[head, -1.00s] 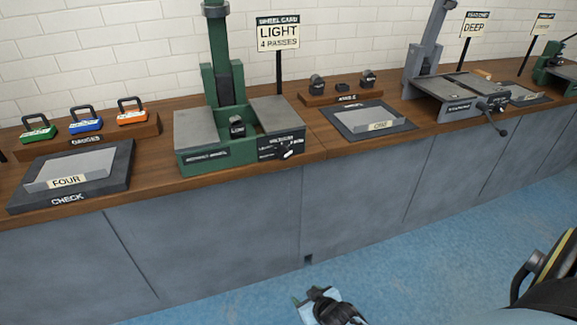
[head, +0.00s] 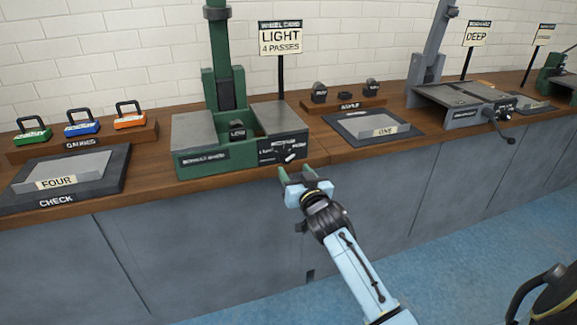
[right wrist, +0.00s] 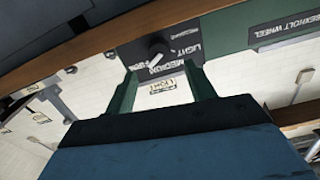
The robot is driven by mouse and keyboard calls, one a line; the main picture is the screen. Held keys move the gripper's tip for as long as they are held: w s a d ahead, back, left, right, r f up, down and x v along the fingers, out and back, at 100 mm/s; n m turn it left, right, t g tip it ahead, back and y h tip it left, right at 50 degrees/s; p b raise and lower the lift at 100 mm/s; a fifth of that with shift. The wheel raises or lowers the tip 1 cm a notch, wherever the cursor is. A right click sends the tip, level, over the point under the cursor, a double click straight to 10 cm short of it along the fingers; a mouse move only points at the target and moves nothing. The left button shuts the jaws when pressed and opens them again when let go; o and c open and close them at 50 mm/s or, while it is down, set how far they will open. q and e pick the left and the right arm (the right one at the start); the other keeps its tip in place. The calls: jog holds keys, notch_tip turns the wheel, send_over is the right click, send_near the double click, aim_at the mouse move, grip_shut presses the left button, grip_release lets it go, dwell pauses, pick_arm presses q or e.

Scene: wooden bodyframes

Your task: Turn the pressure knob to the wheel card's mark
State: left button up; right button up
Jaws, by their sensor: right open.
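The pressure knob (head: 289,157) sits on the black dial panel at the right front of the green wheel machine (head: 215,160). In the right wrist view the dark knob (right wrist: 158,52) has a pale pointer, with the words LIGHT and MEDIUM beside it. I cannot tell for sure which mark the pointer meets. The wheel card (head: 280,38) above reads LIGHT, 4 PASSES. My right gripper (head: 294,174) is open and empty, just below and in front of the panel, apart from the knob. Its green fingers (right wrist: 160,74) spread either side of the knob's line. My left gripper is not in view.
The wooden bench edge (head: 150,192) runs along the machine's front, above grey cabinets. A CHECK tray (head: 110,185) and colored gauges (head: 84,123) stand left. A tray marked ONE (head: 345,128) and a grey machine (head: 460,95) stand right.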

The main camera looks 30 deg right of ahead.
aim_at(287, 159)
jog(key=b+x, duration=0.1)
jog(key=x, duration=0.3)
jog(key=shift+w+d, duration=0.1)
jog(key=shift+w, duration=0.1)
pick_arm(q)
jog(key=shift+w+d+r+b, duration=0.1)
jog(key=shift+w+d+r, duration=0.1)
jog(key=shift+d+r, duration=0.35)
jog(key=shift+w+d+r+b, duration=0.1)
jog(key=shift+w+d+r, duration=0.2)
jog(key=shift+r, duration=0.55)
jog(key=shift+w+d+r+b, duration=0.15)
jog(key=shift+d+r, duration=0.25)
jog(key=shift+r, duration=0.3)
pick_arm(e)
jog(key=shift+x, duration=0.85)
jog(key=shift+s, duration=0.1)
jog(key=c, duration=1)
